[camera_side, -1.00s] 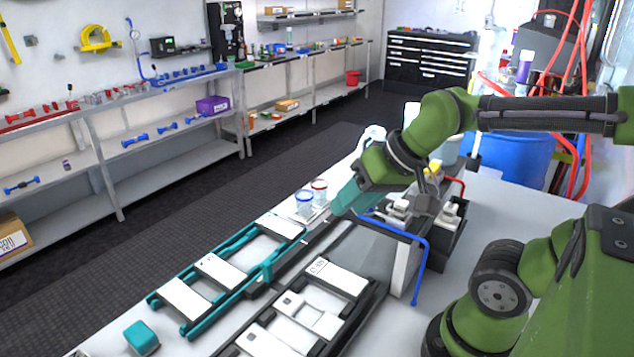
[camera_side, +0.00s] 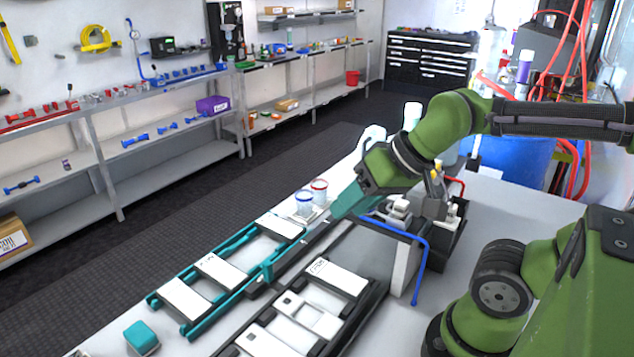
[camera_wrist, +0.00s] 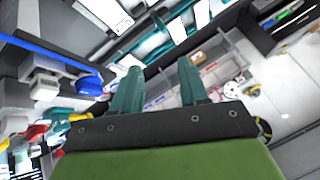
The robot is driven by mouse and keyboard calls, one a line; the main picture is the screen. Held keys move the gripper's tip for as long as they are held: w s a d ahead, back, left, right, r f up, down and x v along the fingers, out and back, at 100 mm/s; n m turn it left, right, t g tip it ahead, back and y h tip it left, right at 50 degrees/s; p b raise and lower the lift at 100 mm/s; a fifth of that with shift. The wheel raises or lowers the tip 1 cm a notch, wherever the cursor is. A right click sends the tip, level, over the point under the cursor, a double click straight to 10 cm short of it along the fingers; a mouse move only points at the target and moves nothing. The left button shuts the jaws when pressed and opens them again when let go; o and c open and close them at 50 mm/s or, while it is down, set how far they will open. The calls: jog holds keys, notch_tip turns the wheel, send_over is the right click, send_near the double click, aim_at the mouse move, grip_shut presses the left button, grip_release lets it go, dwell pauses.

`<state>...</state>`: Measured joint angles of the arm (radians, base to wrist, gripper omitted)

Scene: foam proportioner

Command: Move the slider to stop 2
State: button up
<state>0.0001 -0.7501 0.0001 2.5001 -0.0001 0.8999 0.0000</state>
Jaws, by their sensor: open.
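My gripper (camera_side: 340,208) has teal fingers and hangs over the bench between the cups and the proportioner unit. In the wrist view its two fingers (camera_wrist: 157,68) stand apart with nothing held between them. The proportioner unit (camera_side: 402,212) has white blocks, a blue bent pipe (camera_side: 424,262) and a red pipe (camera_side: 456,182); it is just right of my gripper. I cannot make out for sure which part is the slider, and no stop 2 mark is readable. The blue pipe also shows at the left of the wrist view (camera_wrist: 45,52).
A teal rail frame with white plates (camera_side: 218,270) and a dark frame with white plates (camera_side: 305,316) lie in front. Blue-rimmed (camera_side: 304,203) and red-rimmed (camera_side: 319,190) cups stand beside my gripper. A teal block (camera_side: 141,337) sits at the front left. Bare bench (camera_side: 500,200) lies to the right.

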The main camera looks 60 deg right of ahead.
jog(key=m+g+h, duration=0.2)
jog(key=m+g, duration=1)
jog(key=m, duration=2)
send_near(265, 261)
jog(key=x, duration=1.1)
jog(key=shift+s+f, duration=0.1)
jog(key=shift+f, duration=0.1)
jog(key=shift+c, duration=0.2)
grip_shut()
